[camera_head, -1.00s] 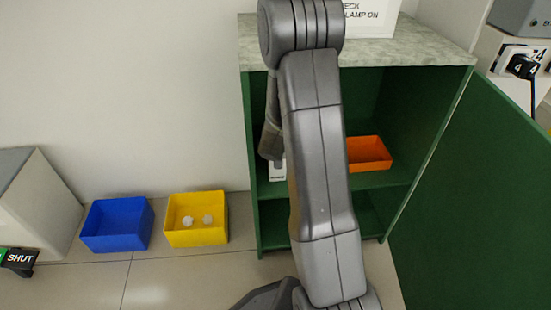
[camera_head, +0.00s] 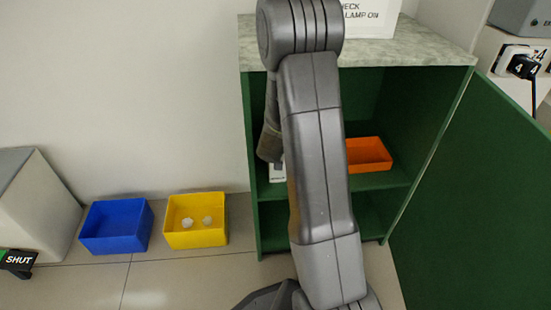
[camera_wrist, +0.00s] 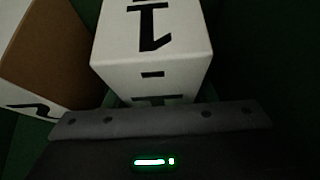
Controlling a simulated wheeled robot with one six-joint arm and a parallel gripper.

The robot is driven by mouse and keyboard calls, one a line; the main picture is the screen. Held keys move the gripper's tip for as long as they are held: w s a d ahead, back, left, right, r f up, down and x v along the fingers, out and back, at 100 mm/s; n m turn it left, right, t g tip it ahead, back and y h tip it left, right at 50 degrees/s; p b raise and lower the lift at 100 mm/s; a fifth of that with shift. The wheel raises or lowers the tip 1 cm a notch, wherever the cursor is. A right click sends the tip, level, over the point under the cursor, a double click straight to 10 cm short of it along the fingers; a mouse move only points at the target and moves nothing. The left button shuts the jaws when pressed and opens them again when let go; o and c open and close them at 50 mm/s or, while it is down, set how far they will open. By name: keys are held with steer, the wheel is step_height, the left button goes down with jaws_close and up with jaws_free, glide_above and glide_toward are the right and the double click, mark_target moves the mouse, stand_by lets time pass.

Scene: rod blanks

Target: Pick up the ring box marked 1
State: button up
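The ring box marked 1 (camera_wrist: 151,40) is white with a large black 1 on one face, and stands close in front of my gripper (camera_wrist: 160,128) in the wrist view. Smaller black marks show on its nearer face, whose lower edge is hidden by the grey gripper bar. My fingertips do not show clearly, so I cannot tell whether they are open or touching the box. In the head view, part of a white box (camera_head: 277,173) shows on the green cabinet's shelf behind my arm; I cannot tell which box it is.
Another box (camera_wrist: 45,55), brown and white with a partial black mark, stands to the left in the wrist view. An orange tray (camera_head: 368,154) is on the shelf of the green cabinet (camera_head: 250,150), whose door is open. Blue (camera_head: 116,243) and yellow (camera_head: 197,238) bins stand on the floor.

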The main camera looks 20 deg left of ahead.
steer(key=c, duration=0.4)
steer(key=shift+r, duration=0.1)
steer(key=shift+c, duration=0.2)
